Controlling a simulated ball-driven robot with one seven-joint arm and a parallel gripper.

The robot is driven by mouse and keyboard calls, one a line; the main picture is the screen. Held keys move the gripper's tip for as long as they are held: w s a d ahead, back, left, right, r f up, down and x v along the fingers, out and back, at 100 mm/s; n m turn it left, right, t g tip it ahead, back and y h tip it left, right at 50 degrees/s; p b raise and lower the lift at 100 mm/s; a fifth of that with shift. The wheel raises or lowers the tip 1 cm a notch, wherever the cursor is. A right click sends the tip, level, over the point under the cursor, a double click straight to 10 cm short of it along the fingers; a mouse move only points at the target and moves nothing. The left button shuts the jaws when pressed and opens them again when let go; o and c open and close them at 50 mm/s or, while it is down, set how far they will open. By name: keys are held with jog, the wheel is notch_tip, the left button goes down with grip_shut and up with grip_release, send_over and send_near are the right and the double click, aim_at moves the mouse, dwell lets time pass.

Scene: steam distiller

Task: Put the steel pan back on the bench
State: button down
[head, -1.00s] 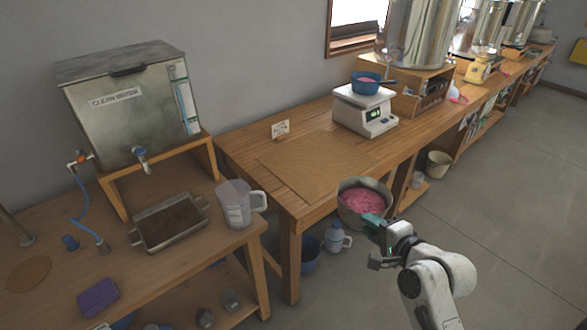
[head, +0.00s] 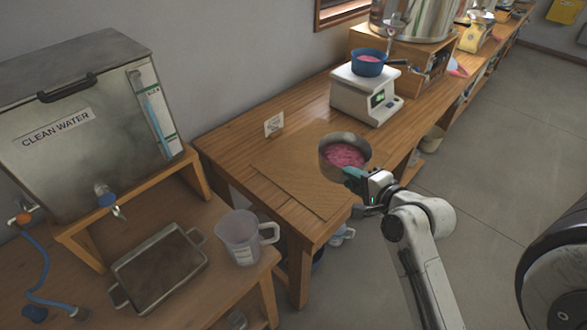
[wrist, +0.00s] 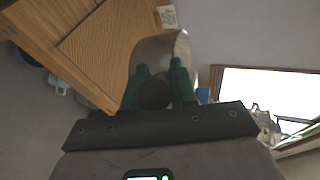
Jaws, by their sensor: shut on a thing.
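The steel pan (head: 345,152) holds pink contents and shows near the front right part of the bench (head: 315,95). My gripper (head: 354,180) is shut on the near side of the pan. In the wrist view the pan (wrist: 160,48) lies beyond the two green fingers (wrist: 160,88), with a dark round handle end between them. In the head view the pan overlaps the board on the bench; I cannot tell whether it touches the board or hangs above it.
A thin wooden board (head: 290,165) lies on the bench. A white scale (head: 365,95) with a blue pan (head: 369,63) stands behind. A small card (head: 274,124) stands at the back edge. A measuring jug (head: 240,238) and metal tray (head: 158,270) are on the left table.

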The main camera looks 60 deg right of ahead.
jog(key=shift+w+d+f+p, duration=0.25)
jog(key=shift+w+d+f, duration=0.1)
jog(key=shift+w+f, duration=1.9)
jog(key=shift+w+d+f+p, duration=0.2)
jog(key=shift+w+d+f, duration=0.15)
jog(key=shift+w+f, duration=1.9)
jog(key=shift+w+d+f+p, duration=0.25)
jog(key=shift+w+d+f, duration=0.1)
jog(key=shift+w+f, duration=1.9)
jog(key=shift+w+r, duration=0.25)
jog(key=shift+w, duration=0.05)
jog(key=c, duration=0.9)
grip_release()
